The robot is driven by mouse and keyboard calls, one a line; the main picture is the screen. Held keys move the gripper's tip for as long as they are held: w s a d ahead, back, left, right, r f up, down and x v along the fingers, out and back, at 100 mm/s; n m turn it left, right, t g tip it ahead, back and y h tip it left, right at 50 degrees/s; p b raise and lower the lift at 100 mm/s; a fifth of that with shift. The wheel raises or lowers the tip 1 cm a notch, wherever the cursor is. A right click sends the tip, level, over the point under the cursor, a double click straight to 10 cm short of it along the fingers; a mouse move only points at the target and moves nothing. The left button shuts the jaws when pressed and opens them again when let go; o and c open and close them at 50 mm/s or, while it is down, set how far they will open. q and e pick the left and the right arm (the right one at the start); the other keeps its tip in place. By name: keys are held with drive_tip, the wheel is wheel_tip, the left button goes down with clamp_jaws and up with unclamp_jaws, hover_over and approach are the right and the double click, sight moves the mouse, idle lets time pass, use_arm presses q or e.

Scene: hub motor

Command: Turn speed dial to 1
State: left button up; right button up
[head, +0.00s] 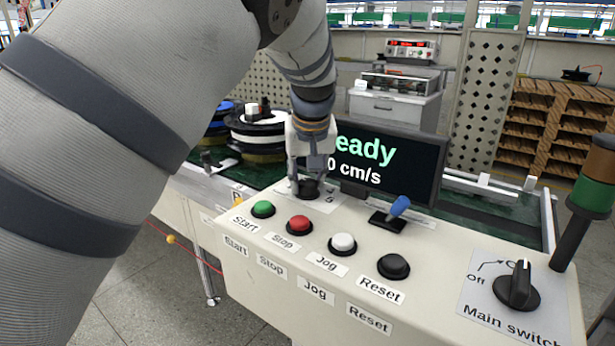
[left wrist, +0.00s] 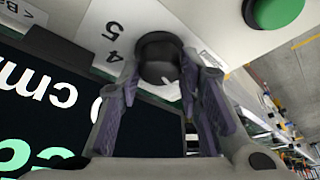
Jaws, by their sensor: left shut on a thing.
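The speed dial (head: 309,188) is a black knob on a white scale plate at the back left of the control panel (head: 240,265). In the left wrist view the dial (left wrist: 159,55) sits between the two fingers, with the figures 4 and 5 showing beside it. My left gripper (head: 309,178) reaches down from above and is shut on the dial; it also fills the left wrist view (left wrist: 163,85). The rest of the scale and the dial's pointer are hidden or too small to read. The screen (head: 392,163) behind shows "eady" and "0 cm/s", partly covered by my arm.
Green (head: 263,209), red (head: 299,224), white (head: 342,244) and black (head: 393,266) buttons line the panel front. A blue-tipped lever (head: 399,206) stands behind them. The main switch (head: 517,287) and a signal tower (head: 590,190) are at the right.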

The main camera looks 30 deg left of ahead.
use_arm(q)
drive_tip(key=shift+n, duration=0.6)
drive_tip(key=o, duration=1.2)
drive_tip(key=shift+c, duration=0.2)
